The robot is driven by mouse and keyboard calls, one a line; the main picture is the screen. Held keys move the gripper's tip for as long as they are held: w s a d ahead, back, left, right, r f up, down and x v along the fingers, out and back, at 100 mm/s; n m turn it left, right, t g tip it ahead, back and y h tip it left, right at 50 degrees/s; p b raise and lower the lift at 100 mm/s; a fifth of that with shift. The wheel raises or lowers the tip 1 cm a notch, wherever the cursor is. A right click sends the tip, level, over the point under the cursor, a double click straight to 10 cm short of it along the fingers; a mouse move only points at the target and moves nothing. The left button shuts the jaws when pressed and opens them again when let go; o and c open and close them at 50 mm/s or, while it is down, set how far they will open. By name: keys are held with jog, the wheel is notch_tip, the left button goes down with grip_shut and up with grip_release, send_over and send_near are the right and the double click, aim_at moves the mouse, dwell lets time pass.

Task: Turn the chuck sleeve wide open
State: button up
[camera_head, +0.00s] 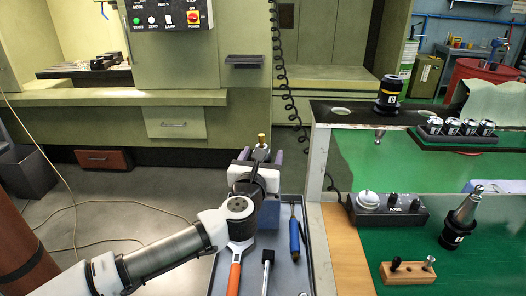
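My gripper (261,156) is over the far end of the grey tool tray, seen from behind. Its two purple fingers stand wide apart. A small grey metal part with a brass tip (261,139) stands upright between them, and gaps seem to show on both sides of it. It may be the chuck, but its lower part and any sleeve are hidden behind my gripper. A blue block (270,216) shows just below my gripper, partly covered by it. I cannot tell whether the fingers touch anything lower down.
The tray (315,278) holds an orange-handled wrench (234,275), a blue-handled tool (294,238) and a black-headed tool (267,258). To the right, the cart carries a black tool holder (388,92), a dial-topped box (400,208) and a tapered holder (460,220). A coiled cable (283,75) hangs behind.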

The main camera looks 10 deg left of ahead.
jog(key=shift+w, duration=0.75)
jog(key=c, duration=1)
jog(key=shift+f+n+y, duration=0.1)
jog(key=shift+n+y, duration=0.3)
jog(key=shift+y, duration=0.2)
jog(key=n+y+b, duration=0.1)
jog(key=y, duration=0.1)
jog(key=n+g+y+b, duration=0.1)
jog(key=y, duration=0.1)
jog(key=shift+a+f+n, duration=0.1)
jog(key=shift+a+n, duration=0.05)
jog(key=shift+n, duration=0.25)
jog(key=n+y, duration=0.1)
jog(key=n+g+y+b, duration=0.1)
jog(key=g+y+b, duration=0.1)
jog(key=y, duration=0.1)
jog(key=shift+s+a+n, duration=0.1)
jog(key=shift+a+n, duration=0.15)
jog(key=shift+n, duration=0.15)
jog(key=shift+s+a+n+g+y+b, duration=0.1)
jog(key=shift+n+g+y+b, duration=0.3)
jog(key=shift+n+g+y, duration=0.45)
jog(key=shift+a+r+y, duration=0.1)
jog(key=shift+r+y, duration=0.1)
jog(key=shift+y, duration=0.15)
